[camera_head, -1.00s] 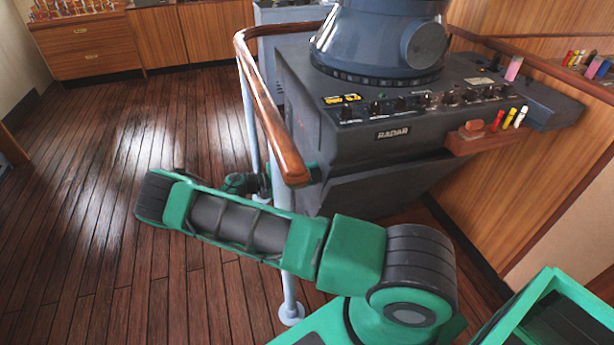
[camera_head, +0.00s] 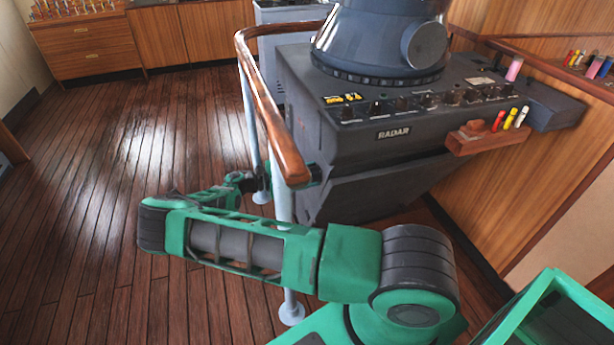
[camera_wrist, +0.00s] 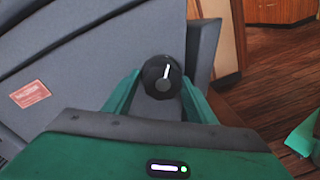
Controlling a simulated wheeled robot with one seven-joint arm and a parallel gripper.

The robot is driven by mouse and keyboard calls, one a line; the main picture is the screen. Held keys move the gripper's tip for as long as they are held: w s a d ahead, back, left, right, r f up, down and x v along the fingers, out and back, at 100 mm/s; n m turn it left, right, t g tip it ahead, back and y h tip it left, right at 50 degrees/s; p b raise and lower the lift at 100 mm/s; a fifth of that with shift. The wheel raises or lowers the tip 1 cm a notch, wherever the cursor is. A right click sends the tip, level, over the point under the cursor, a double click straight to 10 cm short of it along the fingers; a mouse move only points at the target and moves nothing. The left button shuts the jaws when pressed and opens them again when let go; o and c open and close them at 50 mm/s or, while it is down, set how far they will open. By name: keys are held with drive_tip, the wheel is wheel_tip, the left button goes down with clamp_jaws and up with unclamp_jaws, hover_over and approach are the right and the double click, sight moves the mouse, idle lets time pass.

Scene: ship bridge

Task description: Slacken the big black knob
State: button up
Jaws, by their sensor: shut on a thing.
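The big black knob (camera_wrist: 161,77) is round, with a white pointer line that points almost straight up in the wrist view. In the head view the knob is not visible. There my arm bends down past the handrail toward the near side of the radar console (camera_head: 375,165), and the gripper is mostly hidden behind the rail.
A wooden handrail (camera_head: 268,110) on pale posts stands between my upper arm and the console. A wooden holder with coloured markers (camera_head: 480,140) sits on the console's right. A red-and-white label (camera_wrist: 30,94) is on the panel. The plank floor to the left is clear.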

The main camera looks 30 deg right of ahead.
drive_tip(key=shift+s+a+f+n, duration=0.1)
drive_tip(key=shift+s+f+n, duration=0.05)
drive_tip(key=shift+n, duration=0.9)
drive_tip(key=shift+s+f+n, duration=0.1)
drive_tip(key=shift+f+n, duration=0.05)
drive_tip(key=shift+n, duration=0.9)
drive_tip(key=shift+g, duration=0.4)
drive_tip(key=o, duration=0.9)
drive_tip(key=shift+r, duration=0.1)
drive_tip(key=shift+o, duration=0.2)
drive_tip(key=shift+w, duration=0.1)
